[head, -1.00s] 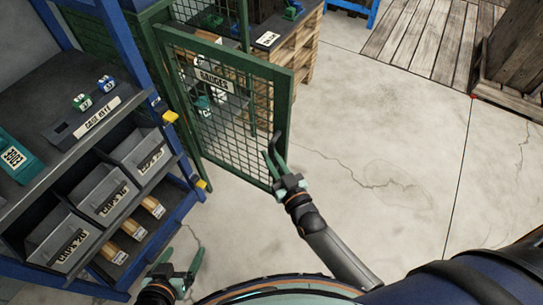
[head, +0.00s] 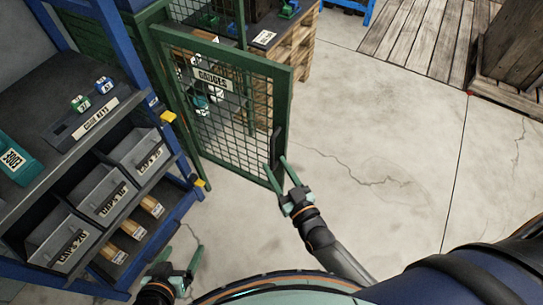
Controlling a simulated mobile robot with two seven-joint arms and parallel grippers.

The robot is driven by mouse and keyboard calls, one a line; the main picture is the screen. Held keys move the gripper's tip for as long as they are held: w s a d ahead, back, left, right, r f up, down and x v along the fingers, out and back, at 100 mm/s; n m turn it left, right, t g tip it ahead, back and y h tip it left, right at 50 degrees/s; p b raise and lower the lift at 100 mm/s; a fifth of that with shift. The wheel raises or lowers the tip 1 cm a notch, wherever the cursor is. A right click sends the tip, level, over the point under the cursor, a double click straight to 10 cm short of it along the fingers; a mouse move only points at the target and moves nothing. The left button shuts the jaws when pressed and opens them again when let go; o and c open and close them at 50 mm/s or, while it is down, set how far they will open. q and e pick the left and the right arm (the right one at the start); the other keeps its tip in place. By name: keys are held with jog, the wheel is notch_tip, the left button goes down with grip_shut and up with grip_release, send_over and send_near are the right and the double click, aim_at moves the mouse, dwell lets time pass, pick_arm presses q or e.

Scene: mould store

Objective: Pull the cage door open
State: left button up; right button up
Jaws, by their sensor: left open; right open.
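The cage door (head: 233,63) is a green-framed mesh panel with a "GAUGES" label (head: 212,79). It stands swung out at an angle from the cage, its free edge to the right. A dark upright handle (head: 277,145) is on that edge. My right gripper (head: 274,162) is open, its fingertips at the lower end of the handle, apparently on either side of it. I cannot tell whether they touch it. My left gripper (head: 182,250) is open and empty, low in the picture near the shelf rack.
A blue shelf rack (head: 187,197) with grey bins (head: 100,194) and a key holder (head: 90,122) stands at left. The concrete floor (head: 390,140) to the right is clear, up to planks (head: 425,40) and a crate (head: 515,50).

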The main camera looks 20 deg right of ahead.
pick_arm(q)
jog(key=shift+d, duration=0.1)
pick_arm(e)
jog(key=s, duration=0.3)
jog(key=shift+d, duration=0.25)
pick_arm(q)
jog(key=shift+w+r, duration=0.1)
pick_arm(e)
jog(key=s+f+g+p, duration=0.1)
jog(key=s+f+g, duration=0.1)
jog(key=s+g, duration=0.8)
pick_arm(q)
jog(key=s+a+r+p, duration=0.1)
jog(key=a+r+p, duration=0.2)
jog(key=r+p, duration=0.8)
jog(key=p, duration=0.4)
jog(key=shift+s+r+n+y, duration=0.3)
jog(key=shift+r+y, duration=0.05)
jog(key=shift+y, duration=0.05)
pick_arm(e)
notch_tip(320, 180, up, 10)
jog(key=s+d+t, duration=0.1)
jog(key=s+d, duration=0.1)
jog(key=shift+d+r+t, duration=0.15)
jog(key=shift+d+t, duration=0.15)
